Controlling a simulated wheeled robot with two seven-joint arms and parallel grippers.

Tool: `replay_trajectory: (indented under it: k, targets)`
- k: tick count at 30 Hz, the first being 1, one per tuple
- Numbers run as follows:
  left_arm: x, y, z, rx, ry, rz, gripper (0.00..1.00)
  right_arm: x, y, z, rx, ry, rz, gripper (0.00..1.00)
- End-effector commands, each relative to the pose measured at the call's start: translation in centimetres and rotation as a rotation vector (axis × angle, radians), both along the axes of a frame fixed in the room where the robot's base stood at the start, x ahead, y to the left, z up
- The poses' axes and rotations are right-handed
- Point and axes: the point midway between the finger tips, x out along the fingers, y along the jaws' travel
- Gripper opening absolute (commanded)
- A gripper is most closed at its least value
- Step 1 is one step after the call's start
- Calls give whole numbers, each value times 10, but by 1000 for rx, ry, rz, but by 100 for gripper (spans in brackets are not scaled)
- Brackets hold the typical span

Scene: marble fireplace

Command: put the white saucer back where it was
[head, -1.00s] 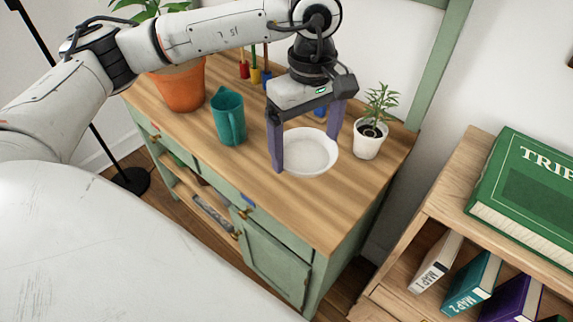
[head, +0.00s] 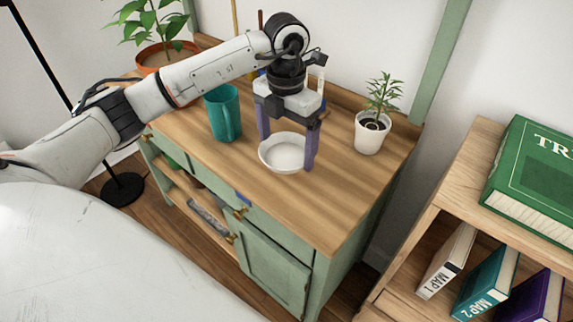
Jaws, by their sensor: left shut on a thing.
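The white saucer (head: 284,155), a shallow round dish, is over the wooden top of the green cabinet, between the teal mug and the small potted plant. My left gripper (head: 287,150) points down with its purple fingers at the saucer and is shut on it. One finger is at the saucer's far left side, partly hidden by the rim, and the other is at its right side. I cannot tell whether the saucer touches the wood or hangs just above it. My right gripper is not in view.
The teal mug (head: 223,113) stands left of the saucer, and a small plant in a white pot (head: 370,135) stands to the right. A larger plant in an orange pot (head: 152,56) is at the back left. The front right cabinet top (head: 325,215) is clear.

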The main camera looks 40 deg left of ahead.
Motion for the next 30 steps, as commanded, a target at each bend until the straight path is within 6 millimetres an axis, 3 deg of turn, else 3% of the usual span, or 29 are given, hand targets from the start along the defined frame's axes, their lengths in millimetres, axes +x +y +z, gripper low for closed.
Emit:
replay_trajectory:
  k: [13, 25, 26, 27, 30]
  targets:
    - [-1, -1, -50, 0, 2, -3, 63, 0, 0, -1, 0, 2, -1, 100]
    - [0, -1, -57, 0, -1, -4, 63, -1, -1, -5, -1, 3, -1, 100]
    - [0, -1, -56, 0, -1, -4, 91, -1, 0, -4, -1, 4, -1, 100]
    - [0, -1, -56, 0, -1, -4, 98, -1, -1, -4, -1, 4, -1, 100]
    - [0, 0, -56, 0, -1, -4, 100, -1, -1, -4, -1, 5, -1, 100]
